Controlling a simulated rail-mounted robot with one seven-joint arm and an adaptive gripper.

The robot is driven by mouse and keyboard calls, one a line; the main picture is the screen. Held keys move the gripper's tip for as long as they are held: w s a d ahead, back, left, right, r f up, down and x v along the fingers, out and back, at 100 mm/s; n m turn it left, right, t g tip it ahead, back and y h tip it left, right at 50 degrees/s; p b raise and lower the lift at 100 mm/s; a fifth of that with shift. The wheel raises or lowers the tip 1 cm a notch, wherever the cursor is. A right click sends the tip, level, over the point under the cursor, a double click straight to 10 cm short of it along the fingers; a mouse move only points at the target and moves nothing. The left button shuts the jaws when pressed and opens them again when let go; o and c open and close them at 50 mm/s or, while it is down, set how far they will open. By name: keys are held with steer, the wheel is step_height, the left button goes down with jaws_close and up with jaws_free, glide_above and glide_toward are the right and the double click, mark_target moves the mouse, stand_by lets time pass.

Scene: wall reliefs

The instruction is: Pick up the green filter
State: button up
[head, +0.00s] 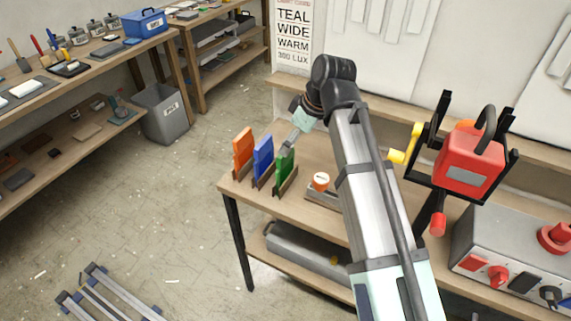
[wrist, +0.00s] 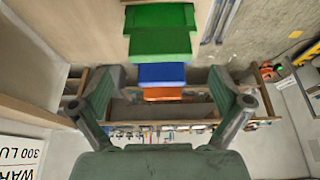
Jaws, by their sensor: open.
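The green filter (head: 285,164) stands upright in a slotted holder near the left end of the wooden table, at the right of a row with a blue filter (head: 263,158) and an orange filter (head: 242,149). My gripper (head: 290,141) is open and empty, close above the green filter in the head view. In the wrist view the green filter (wrist: 160,40) is at the top centre, beyond the spread fingertips of my gripper (wrist: 166,80). The blue filter (wrist: 161,74) and orange filter (wrist: 162,93) show behind it. Contact cannot be told.
An orange-and-white round part (head: 320,181) sits on the table (head: 315,215) right of the filters. A red device (head: 468,160) on a black stand and a grey control box (head: 510,250) stand farther right. A grey bin (head: 166,113) is on the floor.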

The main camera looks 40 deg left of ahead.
mark_target(284, 165)
steer(key=shift+p+x, duration=0.95)
steer(key=shift+x, duration=2)
steer(key=c, duration=1.1)
